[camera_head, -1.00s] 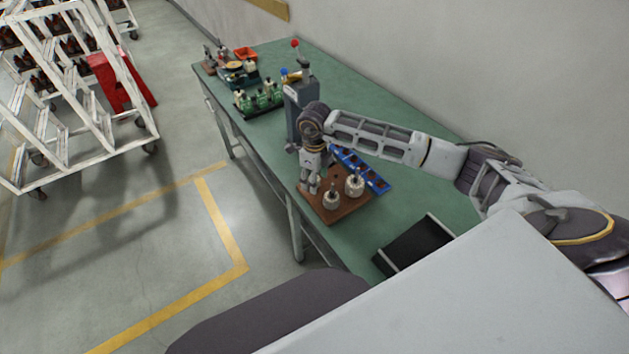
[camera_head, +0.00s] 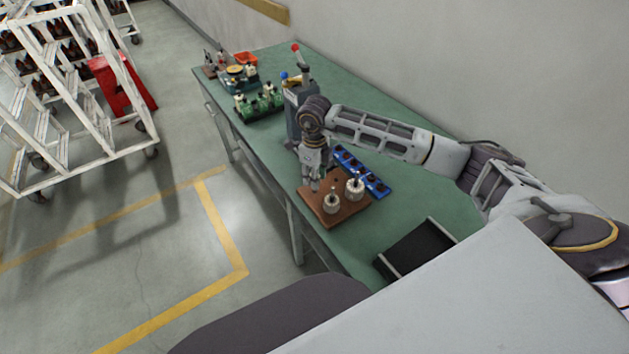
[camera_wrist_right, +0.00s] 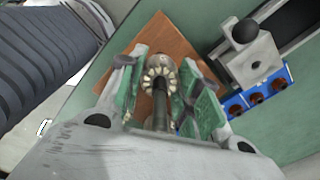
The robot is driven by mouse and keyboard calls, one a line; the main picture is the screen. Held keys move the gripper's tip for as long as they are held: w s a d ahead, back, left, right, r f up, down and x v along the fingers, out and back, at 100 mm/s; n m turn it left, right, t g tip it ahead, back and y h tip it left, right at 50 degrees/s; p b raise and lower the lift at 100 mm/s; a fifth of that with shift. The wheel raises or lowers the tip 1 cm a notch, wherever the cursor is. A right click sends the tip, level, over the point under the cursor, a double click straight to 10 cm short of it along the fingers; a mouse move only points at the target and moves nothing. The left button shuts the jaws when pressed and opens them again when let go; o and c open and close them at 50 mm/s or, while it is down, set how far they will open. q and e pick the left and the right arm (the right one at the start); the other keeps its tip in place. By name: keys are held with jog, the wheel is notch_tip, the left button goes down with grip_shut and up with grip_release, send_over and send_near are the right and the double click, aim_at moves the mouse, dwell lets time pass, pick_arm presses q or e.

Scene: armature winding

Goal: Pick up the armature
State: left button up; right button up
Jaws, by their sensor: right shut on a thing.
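My right gripper (camera_head: 314,186) points down over the far left part of a brown board (camera_head: 343,212) on the green table. In the right wrist view my right gripper (camera_wrist_right: 161,88) has its green-padded fingers on either side of an armature (camera_wrist_right: 158,76), with a dark shaft and a pale ringed core. It is shut on this armature, which is hard to make out in the head view. Two more pale armatures stand on the board, a nearer one (camera_head: 331,204) and one to its right (camera_head: 355,188). My left gripper is not in view.
A blue tray (camera_head: 378,186) lies just behind the board. A grey press-like machine (camera_head: 293,112) stands beyond my right gripper. A black tray (camera_head: 418,246) lies nearer on the table. Green fixtures (camera_head: 259,105) stand toward the far end.

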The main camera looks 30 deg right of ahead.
notch_tip(320, 180, up, 6)
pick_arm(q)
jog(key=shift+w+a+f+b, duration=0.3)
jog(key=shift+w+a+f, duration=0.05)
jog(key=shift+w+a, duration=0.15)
pick_arm(e)
jog(key=shift+r, duration=0.55)
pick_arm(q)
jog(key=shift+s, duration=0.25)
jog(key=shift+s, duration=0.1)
pick_arm(e)
jog(key=shift+s, duration=0.1)
